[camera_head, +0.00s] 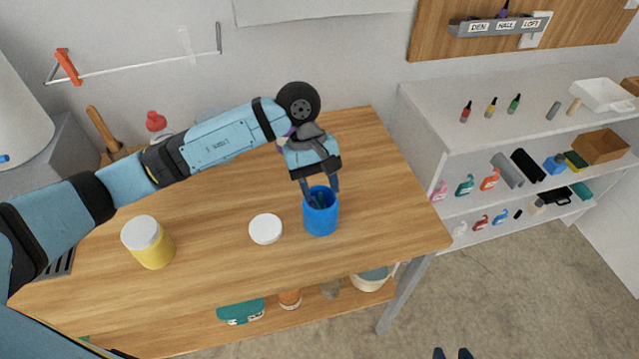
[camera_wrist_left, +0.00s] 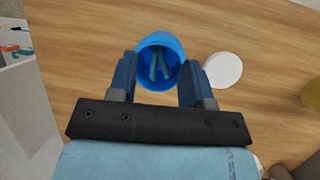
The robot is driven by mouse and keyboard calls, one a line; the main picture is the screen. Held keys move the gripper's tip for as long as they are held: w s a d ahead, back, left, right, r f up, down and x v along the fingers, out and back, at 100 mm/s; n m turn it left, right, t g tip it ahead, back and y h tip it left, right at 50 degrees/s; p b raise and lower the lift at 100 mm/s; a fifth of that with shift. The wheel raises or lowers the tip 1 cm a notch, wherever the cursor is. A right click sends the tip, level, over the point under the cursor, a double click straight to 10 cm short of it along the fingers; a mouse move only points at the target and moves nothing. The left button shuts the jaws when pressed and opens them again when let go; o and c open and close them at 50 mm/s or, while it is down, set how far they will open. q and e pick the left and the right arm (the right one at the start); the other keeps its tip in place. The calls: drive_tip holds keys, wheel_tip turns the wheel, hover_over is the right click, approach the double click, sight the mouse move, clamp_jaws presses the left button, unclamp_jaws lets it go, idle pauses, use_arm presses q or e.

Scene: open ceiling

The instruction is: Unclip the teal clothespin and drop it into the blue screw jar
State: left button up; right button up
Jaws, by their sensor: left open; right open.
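The blue screw jar (camera_head: 320,222) stands upright and open on the wooden table; in the left wrist view the jar (camera_wrist_left: 170,82) sits just beyond my fingertips. The teal clothespin (camera_wrist_left: 158,66) lies inside the jar, leaning against its wall; it also shows dimly in the head view (camera_head: 319,199). My left gripper (camera_head: 321,187) is open directly above the jar mouth, with its fingers (camera_wrist_left: 158,78) apart and nothing between them. A white round lid (camera_head: 266,229) lies flat beside the jar, also in the left wrist view (camera_wrist_left: 222,70). My right gripper (camera_head: 452,353) shows only its tips at the bottom edge.
A yellow jar with white lid (camera_head: 148,243) stands at the table's left. A line (camera_head: 140,68) on the wall holds an orange clothespin (camera_head: 67,67) at its left end. White shelves (camera_head: 430,135) with small items stand right. The table's right front is clear.

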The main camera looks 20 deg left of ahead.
use_arm(q)
drive_tip(key=b+v, duration=0.1)
drive_tip(key=v, duration=1.2)
drive_tip(key=shift+a+r+b, duration=0.15)
drive_tip(key=shift+r+b, duration=0.15)
drive_tip(key=shift+r, duration=0.05)
drive_tip(key=shift+w, duration=0.1)
